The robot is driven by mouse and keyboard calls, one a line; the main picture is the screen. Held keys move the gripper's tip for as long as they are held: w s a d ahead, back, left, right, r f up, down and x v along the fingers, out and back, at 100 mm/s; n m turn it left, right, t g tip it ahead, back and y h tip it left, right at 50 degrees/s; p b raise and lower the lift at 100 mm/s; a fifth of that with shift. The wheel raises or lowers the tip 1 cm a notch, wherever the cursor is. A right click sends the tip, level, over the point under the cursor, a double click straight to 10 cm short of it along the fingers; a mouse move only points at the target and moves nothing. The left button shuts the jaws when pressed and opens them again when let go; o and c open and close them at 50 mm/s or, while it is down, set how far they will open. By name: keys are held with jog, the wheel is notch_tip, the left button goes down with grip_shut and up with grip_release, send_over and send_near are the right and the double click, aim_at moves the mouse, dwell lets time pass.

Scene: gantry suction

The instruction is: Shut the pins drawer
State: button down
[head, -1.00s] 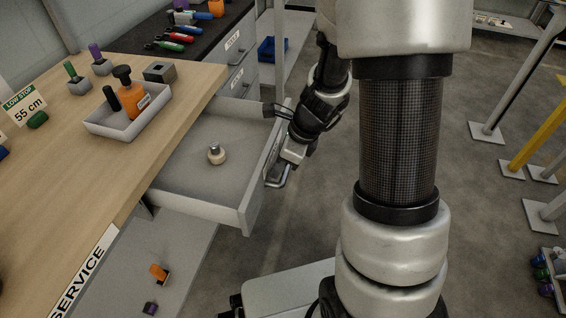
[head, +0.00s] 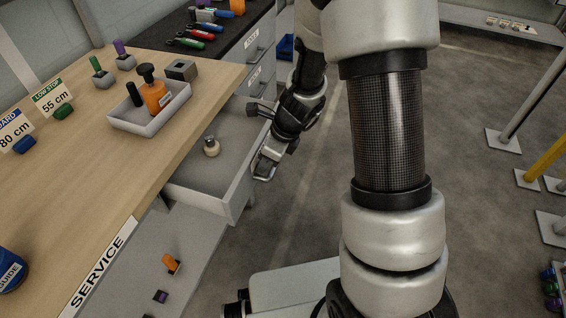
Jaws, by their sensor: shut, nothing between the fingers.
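The drawer (head: 203,195) under the wooden bench top is partly open and sticks out to the right. A small round pale piece with a dark top (head: 211,146) stands inside it. The drawer's front panel carries a metal handle (head: 264,172) on its outer face. My gripper (head: 268,160) is shut and empty, at the handle on the outer side of the front panel. Whether it touches the panel or the handle I cannot tell. No label on this drawer's front shows from here.
The wooden bench (head: 120,140) bears a grey tray (head: 150,118) with an orange bottle. A black-topped cabinet (head: 230,40) with labelled drawers stands behind. Below, a lower shelf (head: 205,262) holds small orange and purple pieces. The floor right of my arm is mostly clear.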

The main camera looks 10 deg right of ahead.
jog(key=p, duration=0.7)
send_over(220, 168)
jog(key=d, duration=0.2)
jog(key=shift+s+a+r, duration=0.15)
jog(key=shift+s+a, duration=0.1)
jog(key=shift+s, duration=0.2)
jog(key=shift+w+a, duration=0.5)
jog(key=shift+a, duration=0.25)
